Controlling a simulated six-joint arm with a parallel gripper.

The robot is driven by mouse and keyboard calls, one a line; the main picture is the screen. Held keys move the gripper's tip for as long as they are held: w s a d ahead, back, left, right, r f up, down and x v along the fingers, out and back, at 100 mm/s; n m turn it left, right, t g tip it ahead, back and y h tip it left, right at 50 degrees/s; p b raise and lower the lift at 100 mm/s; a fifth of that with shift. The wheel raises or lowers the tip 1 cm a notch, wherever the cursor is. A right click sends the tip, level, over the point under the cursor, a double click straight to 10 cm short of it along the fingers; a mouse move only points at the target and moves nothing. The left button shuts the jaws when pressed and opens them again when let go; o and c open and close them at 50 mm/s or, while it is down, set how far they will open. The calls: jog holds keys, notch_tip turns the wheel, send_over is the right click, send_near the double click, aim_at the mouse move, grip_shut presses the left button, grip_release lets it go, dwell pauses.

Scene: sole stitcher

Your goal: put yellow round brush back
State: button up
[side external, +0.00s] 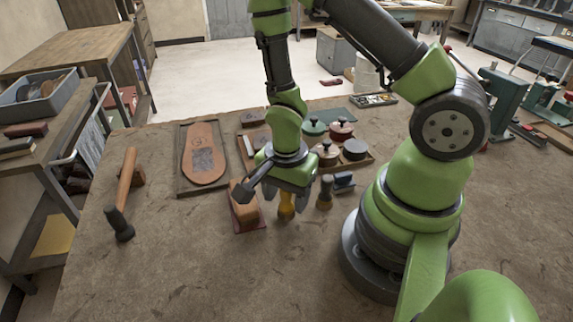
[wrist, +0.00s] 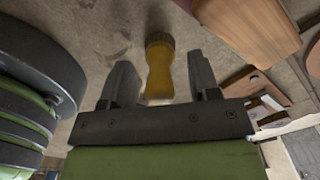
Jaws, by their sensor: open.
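The yellow round brush (side external: 286,210) stands on the bench directly under my gripper (side external: 287,202) in the side view. In the wrist view the brush's yellow handle (wrist: 159,75) lies between the two dark fingers, with its dark head towards the top of the picture. My gripper is open. A gap shows on each side of the handle, so the fingers look apart from it. The upper part of the brush is partly hidden by my gripper in the side view.
A wooden block (side external: 244,214) on a red base stands close left of the brush. A dark round brush (side external: 325,192) stands close right. Behind is a wooden tray (side external: 368,162) with lidded pots. A sole board (side external: 203,187) and a hammer (side external: 124,195) lie left. The front bench is clear.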

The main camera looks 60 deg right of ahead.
aim_at(287, 211)
notch_tip(287, 211, up, 11)
jog(key=shift+f, duration=0.2)
jog(key=shift+r, duration=0.35)
jog(key=s+a+r+n+t+y, duration=0.1)
jog(key=s+r+n+t, duration=0.2)
jog(key=r+n, duration=0.4)
jog(key=s+a+r+n+t+y, duration=0.1)
jog(key=s+a+r+n+t, duration=0.1)
jog(key=r+n, duration=0.5)
notch_tip(287, 211, up, 3)
jog(key=shift+s+f+t, duration=0.1)
jog(key=shift+s+t, duration=0.35)
jog(key=shift+t, duration=0.65)
